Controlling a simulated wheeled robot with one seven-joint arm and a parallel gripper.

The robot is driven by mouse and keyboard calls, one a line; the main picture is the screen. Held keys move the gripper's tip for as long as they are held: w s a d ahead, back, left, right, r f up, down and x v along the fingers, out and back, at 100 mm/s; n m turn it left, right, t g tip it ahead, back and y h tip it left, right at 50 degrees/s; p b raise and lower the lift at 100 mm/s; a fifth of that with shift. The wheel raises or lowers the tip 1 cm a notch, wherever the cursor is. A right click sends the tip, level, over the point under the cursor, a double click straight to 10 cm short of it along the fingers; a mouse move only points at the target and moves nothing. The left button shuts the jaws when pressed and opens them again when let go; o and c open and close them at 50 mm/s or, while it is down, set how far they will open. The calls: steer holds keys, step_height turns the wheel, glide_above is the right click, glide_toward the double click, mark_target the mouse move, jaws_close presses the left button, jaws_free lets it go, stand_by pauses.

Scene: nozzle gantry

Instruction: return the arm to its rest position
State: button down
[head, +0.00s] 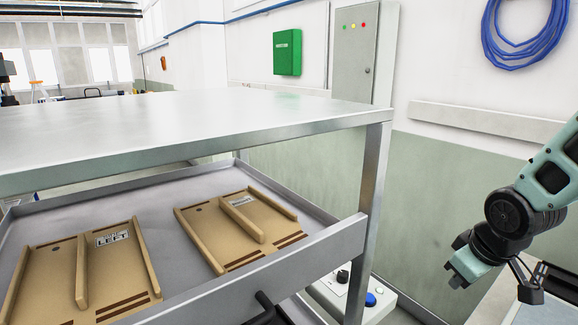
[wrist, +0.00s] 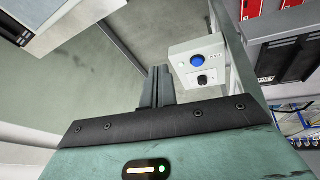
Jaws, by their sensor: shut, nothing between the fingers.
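In the head view my arm reaches in from the right edge, green and black, bent downward. My gripper (wrist: 157,84) shows in the wrist view with its two dark fingers together and nothing between them. In the head view the wrist end of the arm hangs to the right of the metal bench, apart from it, in front of the green lower wall. The fingers themselves are hard to make out in the head view.
A metal bench (head: 230,108) has an open drawer (head: 340,243) holding two wooden trays, a left one (head: 62,262) and a right one (head: 235,238). Open space lies between bench and arm.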

steer(key=s+r+m+g, duration=0.2)
steer(key=s+m, duration=0.3)
steer(key=s, duration=0.3)
steer(key=s+a+f+n+g+b, duration=0.1)
steer(key=s+a+f+n+b, duration=0.3)
steer(key=a, duration=0.5)
steer(key=s+a+f+n+g+b, duration=0.1)
steer(key=s+a+f+n+b, duration=0.2)
steer(key=s+a+f+b, duration=0.2)
steer(key=s+a+b, duration=0.2)
steer(key=s+a, duration=0.1)
steer(key=a, duration=0.1)
steer(key=shift+s+a+f+n+y+b, duration=0.15)
steer(key=shift+s+a+n+y+b, duration=0.05)
steer(key=shift+s+n+y+b, duration=0.2)
